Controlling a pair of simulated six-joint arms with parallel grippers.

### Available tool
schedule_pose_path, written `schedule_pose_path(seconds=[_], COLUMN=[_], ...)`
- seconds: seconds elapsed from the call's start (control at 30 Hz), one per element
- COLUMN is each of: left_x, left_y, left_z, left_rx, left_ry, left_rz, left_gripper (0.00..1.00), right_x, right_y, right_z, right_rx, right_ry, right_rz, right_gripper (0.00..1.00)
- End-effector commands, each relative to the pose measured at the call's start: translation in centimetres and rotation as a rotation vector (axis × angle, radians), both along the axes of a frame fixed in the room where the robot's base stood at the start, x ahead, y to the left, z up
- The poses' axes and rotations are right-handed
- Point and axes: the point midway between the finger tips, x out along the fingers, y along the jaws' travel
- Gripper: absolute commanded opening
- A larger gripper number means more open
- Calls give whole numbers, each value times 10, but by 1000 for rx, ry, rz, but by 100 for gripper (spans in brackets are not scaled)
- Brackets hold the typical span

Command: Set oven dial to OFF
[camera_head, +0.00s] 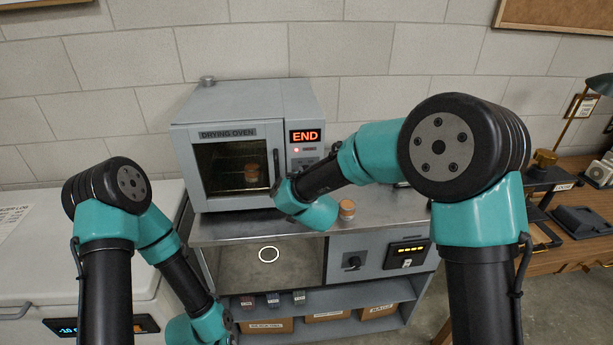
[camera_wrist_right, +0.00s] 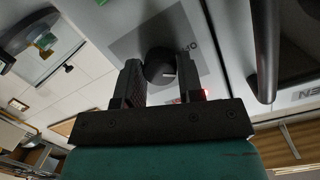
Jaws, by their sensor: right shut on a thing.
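The drying oven (camera_head: 222,110) stands on the metal bench in the head view. Its display (camera_head: 305,136) reads END in orange, with a small red light below it. In the right wrist view the oven dial (camera_wrist_right: 160,68) is a round black knob with a pale mark, set on a grey plate with partly covered lettering. My right gripper (camera_wrist_right: 160,80) is shut on the dial, one finger on each side. In the head view my right arm hides the dial and the fingers. My left arm hangs low at the lower left, and its gripper is out of frame.
The oven door (camera_head: 231,168) is closed, with a jar (camera_head: 251,173) behind its glass and a dark handle (camera_head: 277,166) beside the control panel. A small orange-brown jar (camera_head: 347,209) stands on the bench (camera_head: 400,209) right of my right wrist. A white chest (camera_head: 30,240) is at left.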

Motion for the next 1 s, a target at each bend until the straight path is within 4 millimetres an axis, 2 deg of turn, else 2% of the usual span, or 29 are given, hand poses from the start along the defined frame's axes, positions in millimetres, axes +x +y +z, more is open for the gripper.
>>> schedule_pose_path(seconds=[0.5, 0.7, 1.0], left_x=[0, 0, 0], left_y=[0, 0, 0], left_z=[0, 0, 0], left_rx=[0, 0, 0], left_ry=[0, 0, 0], left_rz=[0, 0, 0], left_gripper=[0, 0, 0], right_x=[0, 0, 0], right_y=[0, 0, 0], right_z=[-1, -1, -1], right_rx=[-419, -496, -522], right_ry=[-52, -63, -66], right_rz=[0, 0, 0], right_gripper=[11, 11, 11])
